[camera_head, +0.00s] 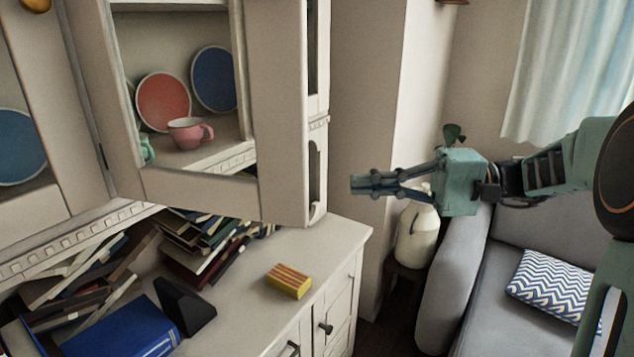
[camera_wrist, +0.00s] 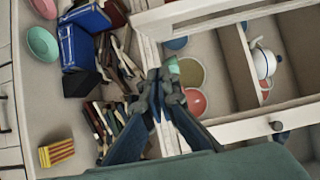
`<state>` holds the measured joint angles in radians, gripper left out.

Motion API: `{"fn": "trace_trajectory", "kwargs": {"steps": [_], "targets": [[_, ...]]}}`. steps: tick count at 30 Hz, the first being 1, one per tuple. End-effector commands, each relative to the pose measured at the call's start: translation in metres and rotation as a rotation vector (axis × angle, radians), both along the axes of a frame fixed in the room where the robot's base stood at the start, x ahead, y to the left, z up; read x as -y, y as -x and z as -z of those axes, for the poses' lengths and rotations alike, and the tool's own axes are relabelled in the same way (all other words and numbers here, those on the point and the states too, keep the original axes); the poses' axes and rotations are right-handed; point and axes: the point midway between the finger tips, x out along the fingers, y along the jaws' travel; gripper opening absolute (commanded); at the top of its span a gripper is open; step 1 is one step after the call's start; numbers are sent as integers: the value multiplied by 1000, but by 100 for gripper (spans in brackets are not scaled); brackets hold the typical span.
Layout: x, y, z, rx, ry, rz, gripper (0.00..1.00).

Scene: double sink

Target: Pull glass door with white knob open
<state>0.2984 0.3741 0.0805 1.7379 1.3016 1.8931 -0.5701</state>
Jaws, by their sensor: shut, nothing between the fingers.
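A glass door (camera_head: 281,110) with a pale wooden frame hangs on the upper cabinet, left of centre in the head view. Its lower rail slants away from the cabinet's bottom trim, so it looks swung outward. No white knob can be made out on this door in the head view. In the wrist view a small greyish round knob (camera_wrist: 276,126) sits on a pale rail; I cannot tell which door it belongs to. My gripper (camera_head: 356,184) is shut and empty, pointing left, to the right of the door in the head view. Its fingertips (camera_wrist: 155,82) also show in the wrist view.
A blue plate, a red plate (camera_head: 163,101) and a pink cup (camera_head: 189,132) stand inside the cabinet. Below, the counter (camera_head: 240,310) holds piled books (camera_head: 205,245) and a yellow-red box (camera_head: 289,280). A white jug (camera_head: 417,236) and grey sofa (camera_head: 480,270) are at right.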

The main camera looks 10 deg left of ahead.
Motion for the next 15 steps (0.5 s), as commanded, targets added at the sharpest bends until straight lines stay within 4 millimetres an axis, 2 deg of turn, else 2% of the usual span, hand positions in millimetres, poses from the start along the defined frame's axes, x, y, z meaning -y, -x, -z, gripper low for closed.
{"fn": "trace_trajectory", "kwargs": {"steps": [4, 7, 15], "targets": [[-4, -3, -9, 10, -34, 9, 0], [-16, -1, -9, 9, -32, 8, 0], [-72, 10, -9, 9, -30, 5, 0]]}}
